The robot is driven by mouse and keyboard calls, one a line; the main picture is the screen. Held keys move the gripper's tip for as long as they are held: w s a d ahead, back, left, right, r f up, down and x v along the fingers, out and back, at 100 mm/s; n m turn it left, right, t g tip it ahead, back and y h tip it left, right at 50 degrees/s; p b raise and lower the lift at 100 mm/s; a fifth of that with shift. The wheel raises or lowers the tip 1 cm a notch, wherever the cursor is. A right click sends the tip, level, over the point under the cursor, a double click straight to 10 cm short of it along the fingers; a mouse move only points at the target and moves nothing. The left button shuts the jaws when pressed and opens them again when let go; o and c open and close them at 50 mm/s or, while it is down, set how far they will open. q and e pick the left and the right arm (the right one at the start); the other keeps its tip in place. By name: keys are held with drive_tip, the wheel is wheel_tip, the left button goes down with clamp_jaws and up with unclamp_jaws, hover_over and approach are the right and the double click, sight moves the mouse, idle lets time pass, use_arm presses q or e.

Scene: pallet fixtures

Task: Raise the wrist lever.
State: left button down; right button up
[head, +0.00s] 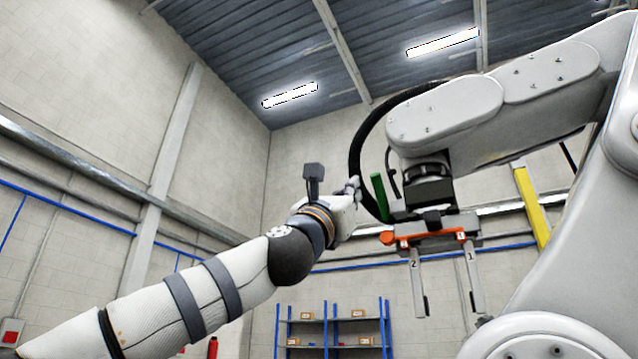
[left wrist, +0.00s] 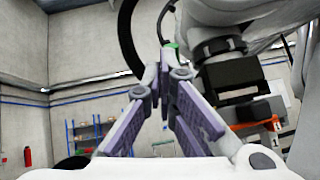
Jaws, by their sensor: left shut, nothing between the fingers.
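A large grey industrial arm (head: 480,105) hangs in from the right. At its wrist a green upright handle (head: 377,184) stands beside a dark flange. An orange bar (head: 430,237) with a rounded left end runs across the tool below it. I cannot tell for certain which of the two is the lever. My left gripper (head: 355,187) is shut and empty, just left of the green handle. In the left wrist view its fingertips (left wrist: 166,55) meet close to the green handle's end (left wrist: 171,45); contact cannot be told. My right gripper is out of view.
A thick black hose (head: 357,150) curves down behind my left gripper. Two metal fingers (head: 445,285) hang under the industrial tool. A yellow post (head: 531,205) stands behind at right. Blue shelving (head: 332,322) with boxes is far back.

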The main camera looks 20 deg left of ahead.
use_arm(q)
drive_tip(key=s, duration=0.7)
drive_tip(key=shift+s+a+b, duration=0.2)
drive_tip(key=shift+a+b, duration=0.2)
